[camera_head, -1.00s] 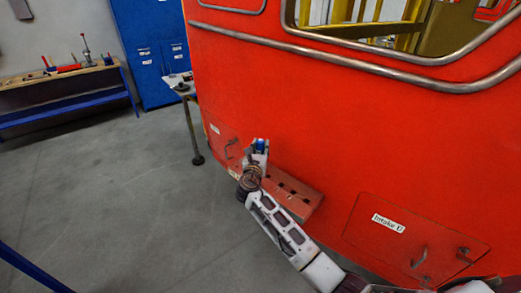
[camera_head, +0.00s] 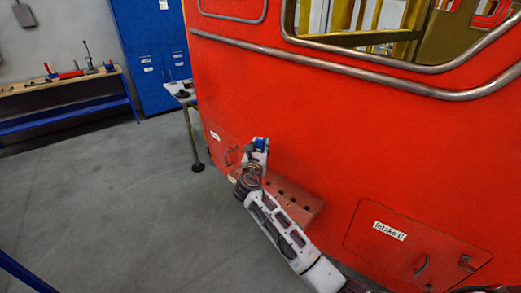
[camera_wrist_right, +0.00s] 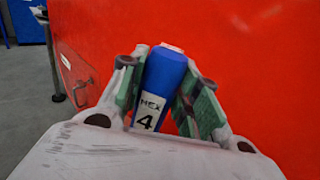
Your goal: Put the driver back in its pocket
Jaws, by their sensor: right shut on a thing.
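The driver (camera_wrist_right: 167,75) has a blue handle with a white label reading HEX 4. In the wrist view it stands between the two green-padded fingers of my right gripper (camera_wrist_right: 170,90), which is shut on it. In the head view the driver (camera_head: 260,144) shows as a small blue spot at the tip of my right gripper (camera_head: 258,150). A red ledge with a row of dark holes (camera_head: 298,197) juts from the train front, below and right of the gripper. My forearm hides part of it. The driver's lower end is hidden. My left gripper is not in view.
The red train front (camera_head: 360,130) stands close behind the gripper. A hatch labelled Intake (camera_head: 400,250) with handles is at lower right. A small table (camera_head: 183,93), a blue cabinet (camera_head: 150,50) and a workbench (camera_head: 60,85) stand farther back. The floor at left is clear.

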